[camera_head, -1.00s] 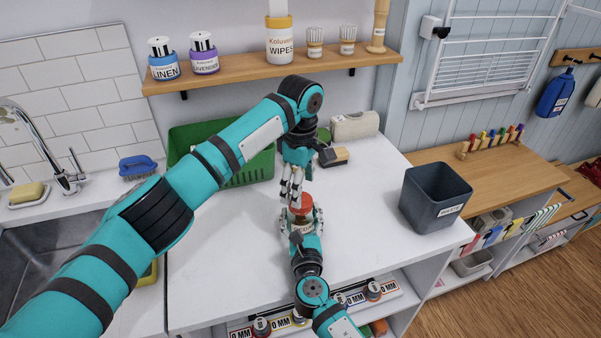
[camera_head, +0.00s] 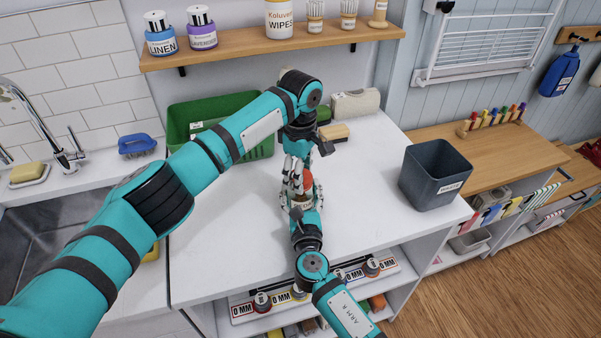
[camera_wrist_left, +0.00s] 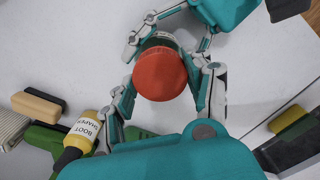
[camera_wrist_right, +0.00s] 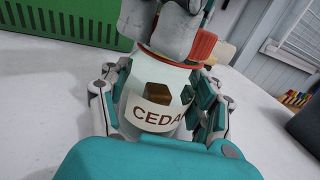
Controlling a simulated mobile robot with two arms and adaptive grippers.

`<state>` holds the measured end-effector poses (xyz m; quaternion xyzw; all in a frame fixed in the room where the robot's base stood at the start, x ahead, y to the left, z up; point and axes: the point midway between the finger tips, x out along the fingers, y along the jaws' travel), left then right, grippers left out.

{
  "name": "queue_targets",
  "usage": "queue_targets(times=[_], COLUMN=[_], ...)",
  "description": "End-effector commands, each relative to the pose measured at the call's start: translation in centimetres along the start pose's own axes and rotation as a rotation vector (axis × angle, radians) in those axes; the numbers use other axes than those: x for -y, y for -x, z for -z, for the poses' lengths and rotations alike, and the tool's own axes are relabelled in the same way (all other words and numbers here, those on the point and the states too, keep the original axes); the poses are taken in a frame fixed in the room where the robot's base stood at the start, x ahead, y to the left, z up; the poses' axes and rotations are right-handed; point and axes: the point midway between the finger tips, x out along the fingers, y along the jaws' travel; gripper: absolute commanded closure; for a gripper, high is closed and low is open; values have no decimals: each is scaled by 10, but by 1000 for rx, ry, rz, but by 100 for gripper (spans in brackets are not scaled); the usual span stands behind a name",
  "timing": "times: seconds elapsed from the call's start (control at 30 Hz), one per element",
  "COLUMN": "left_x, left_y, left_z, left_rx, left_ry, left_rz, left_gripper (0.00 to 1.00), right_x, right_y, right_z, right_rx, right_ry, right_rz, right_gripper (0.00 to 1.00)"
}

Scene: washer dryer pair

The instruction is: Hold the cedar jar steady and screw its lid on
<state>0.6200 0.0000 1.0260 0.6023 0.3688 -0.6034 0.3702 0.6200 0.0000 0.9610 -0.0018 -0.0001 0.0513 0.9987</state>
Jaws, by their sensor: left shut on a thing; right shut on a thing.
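The cedar jar (camera_wrist_right: 157,105) is pale, with a "CEDA…" label, and stands on the white counter. My right gripper (camera_head: 301,206) is shut around its body; its fingers also flank the jar in the right wrist view (camera_wrist_right: 160,112). My left gripper (camera_head: 297,186) reaches down from above and is shut on the lid, with fingers on both sides in the left wrist view (camera_wrist_left: 165,88). Its fingers hide part of the lid's rim. I cannot tell how tightly the lid sits.
A green basket (camera_head: 190,115) stands behind my left arm. A wood-and-dark brush (camera_head: 334,132) lies near the back. A dark grey bin (camera_head: 433,178) stands to the right. The counter between jar and bin is clear. A sink is at the left.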

Motion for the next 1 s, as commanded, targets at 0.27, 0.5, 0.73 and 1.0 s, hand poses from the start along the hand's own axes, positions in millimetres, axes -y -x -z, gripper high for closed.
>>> queue_targets(times=[0.27,0.5,0.73,1.0], left_x=[0,0,0,0], left_y=[0,-1,-1,-1], left_z=[0,0,0,0], left_rx=[1,2,0,-1], left_ry=[-52,-494,-1002,-1604], left_rz=[0,0,0,-2], left_gripper=[87,87,87,87], right_x=[0,0,0,0], right_y=[0,0,0,0], right_z=[0,0,0,0], right_rx=[0,0,0,0], right_ry=[0,0,0,0], right_rz=[0,0,0,0], right_gripper=[100,100,100,100])
